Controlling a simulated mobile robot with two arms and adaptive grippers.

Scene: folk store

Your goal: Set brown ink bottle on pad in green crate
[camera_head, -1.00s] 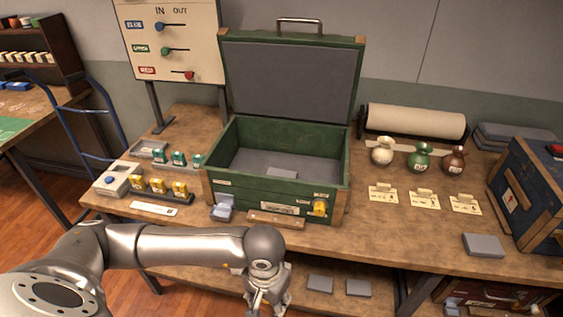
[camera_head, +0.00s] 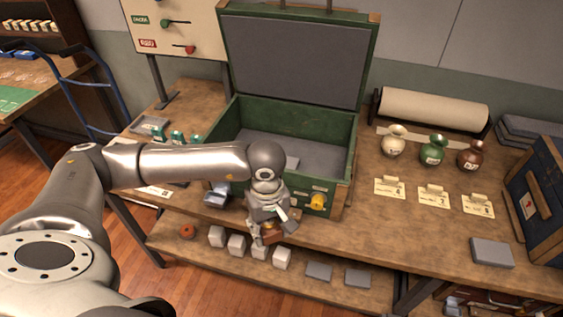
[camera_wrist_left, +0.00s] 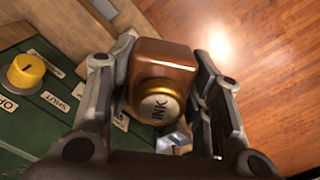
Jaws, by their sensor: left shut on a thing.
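My left gripper (camera_head: 266,232) is shut on the brown ink bottle (camera_wrist_left: 165,65), holding it in front of the green crate (camera_head: 285,117) and above the lower shelf. In the left wrist view the bottle sits between both fingers, with its gold cap marked INK facing the camera. The bottle also shows small under the gripper in the head view (camera_head: 270,235). The crate stands open on the bench with its lid up; a grey pad (camera_head: 292,163) lies on its floor, partly hidden by my arm. The crate's front has a yellow knob (camera_head: 317,202). My right gripper is not in view.
White cubes (camera_head: 237,245) and grey pads (camera_head: 319,271) lie on the lower shelf. Three vases, among them a green one (camera_head: 433,149), stand right of the crate with cards in front. A blue crate (camera_head: 540,195) is at far right. The crate's front wall and raised lid are obstacles.

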